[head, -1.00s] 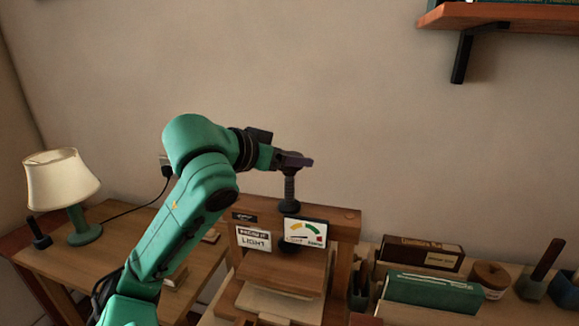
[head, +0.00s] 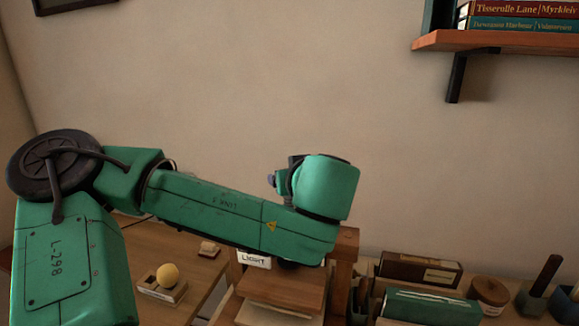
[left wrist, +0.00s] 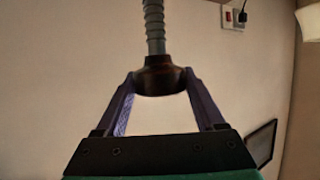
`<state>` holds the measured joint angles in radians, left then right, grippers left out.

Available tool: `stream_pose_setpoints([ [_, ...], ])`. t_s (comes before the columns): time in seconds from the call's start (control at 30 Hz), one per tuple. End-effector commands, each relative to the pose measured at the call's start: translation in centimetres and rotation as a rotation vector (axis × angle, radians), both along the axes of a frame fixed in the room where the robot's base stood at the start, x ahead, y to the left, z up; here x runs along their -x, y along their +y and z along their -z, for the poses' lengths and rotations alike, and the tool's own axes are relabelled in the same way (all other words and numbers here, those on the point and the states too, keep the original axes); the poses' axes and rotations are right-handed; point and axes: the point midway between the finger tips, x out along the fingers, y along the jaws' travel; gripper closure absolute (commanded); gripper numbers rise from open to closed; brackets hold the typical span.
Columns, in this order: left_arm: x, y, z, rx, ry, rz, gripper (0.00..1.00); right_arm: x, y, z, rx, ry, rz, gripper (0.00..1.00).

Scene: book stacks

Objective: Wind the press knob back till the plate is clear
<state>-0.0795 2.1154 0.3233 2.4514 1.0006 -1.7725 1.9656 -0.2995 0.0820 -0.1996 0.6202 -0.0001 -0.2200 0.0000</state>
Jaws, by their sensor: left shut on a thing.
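In the left wrist view my left gripper (left wrist: 160,82) is shut on the press knob (left wrist: 160,72), a dark round knob with a finger on each side. The grey threaded screw (left wrist: 154,28) runs away from the knob. In the head view my left forearm and wrist cover the knob, the screw and the dial; only a bit of the gripper shows behind the wrist. The wooden press (head: 346,245) stands below, its wooden plate (head: 285,285) partly in view over pale sheets (head: 272,308). I cannot tell whether the plate touches them. My right gripper is not in view.
Right of the press are a brown book (head: 420,270), a green book (head: 430,304), a round jar (head: 489,291) and dark containers. A wall shelf (head: 500,40) is at upper right.

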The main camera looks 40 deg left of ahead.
Motion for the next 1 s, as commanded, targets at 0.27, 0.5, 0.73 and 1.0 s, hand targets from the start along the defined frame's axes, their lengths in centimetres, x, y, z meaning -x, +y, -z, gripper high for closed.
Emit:
stream_pose_setpoints([
  [0.27,0.0,0.0,0.9,0.002,0.010,-0.148,0.85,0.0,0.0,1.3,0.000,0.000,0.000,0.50],
  [0.5,0.0,-0.1,0.8,0.006,0.012,-0.197,0.85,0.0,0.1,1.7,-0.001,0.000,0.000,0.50],
  [0.73,0.0,-0.1,0.8,0.007,0.014,-0.202,0.85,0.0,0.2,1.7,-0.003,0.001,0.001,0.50],
  [1.0,0.0,-0.1,0.8,0.008,0.014,-0.200,0.01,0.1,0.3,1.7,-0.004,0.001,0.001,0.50],
])
